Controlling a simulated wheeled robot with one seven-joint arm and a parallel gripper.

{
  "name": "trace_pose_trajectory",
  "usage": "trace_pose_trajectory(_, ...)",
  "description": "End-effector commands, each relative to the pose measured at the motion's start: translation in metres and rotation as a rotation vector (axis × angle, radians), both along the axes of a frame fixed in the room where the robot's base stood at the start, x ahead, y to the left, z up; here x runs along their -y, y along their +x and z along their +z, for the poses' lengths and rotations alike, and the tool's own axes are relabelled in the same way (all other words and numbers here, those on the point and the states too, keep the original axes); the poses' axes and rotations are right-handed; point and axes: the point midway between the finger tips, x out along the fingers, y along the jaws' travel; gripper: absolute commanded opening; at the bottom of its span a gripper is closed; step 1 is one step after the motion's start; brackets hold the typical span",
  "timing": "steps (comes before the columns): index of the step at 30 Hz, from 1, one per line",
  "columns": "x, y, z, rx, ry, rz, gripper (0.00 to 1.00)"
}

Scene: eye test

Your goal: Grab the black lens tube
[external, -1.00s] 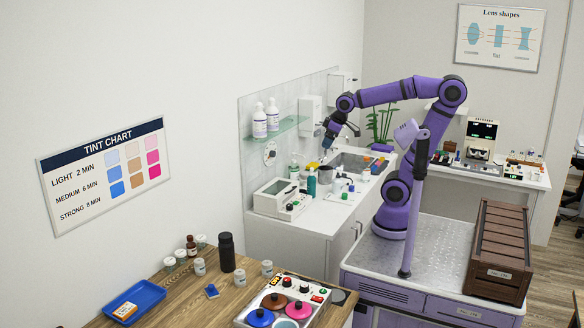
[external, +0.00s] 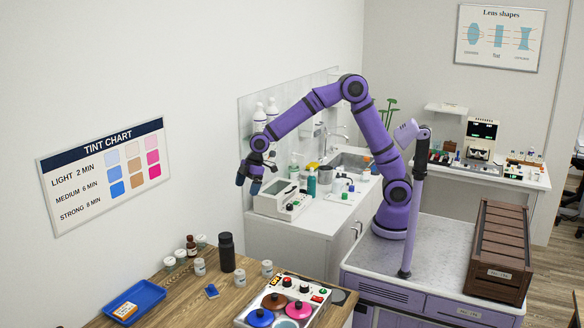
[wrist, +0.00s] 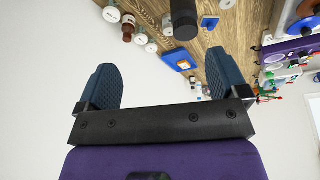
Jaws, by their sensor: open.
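The black lens tube (external: 227,252) is an upright black cylinder on the wooden table, with a slightly wider top. In the wrist view the tube (wrist: 182,18) shows at the top edge, partly cut off, ahead of the fingers. My gripper (external: 248,183) is in the air above and beyond the table, higher than the tube and slightly right of it in the external view. In the wrist view its two blue ribbed fingers (wrist: 162,62) stand wide apart with nothing between them.
A small brown bottle (external: 191,246) and several white-lidded jars (external: 199,267) stand close around the tube. A blue block (external: 211,291) lies in front of it. A blue tray (external: 151,293) is at left, a tinting unit (external: 320,291) at right. The wall is behind.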

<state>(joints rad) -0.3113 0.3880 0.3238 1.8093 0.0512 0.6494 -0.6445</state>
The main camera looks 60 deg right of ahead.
Motion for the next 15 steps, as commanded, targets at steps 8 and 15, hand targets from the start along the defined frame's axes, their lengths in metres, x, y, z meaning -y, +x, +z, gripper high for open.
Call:
trace_pose_trajectory(8,-0.079,0.011,-0.065,-0.032,0.047,0.166,0.93)
trace_pose_trajectory(15,-0.098,0.012,-0.083,-0.037,0.061,0.206,0.93)
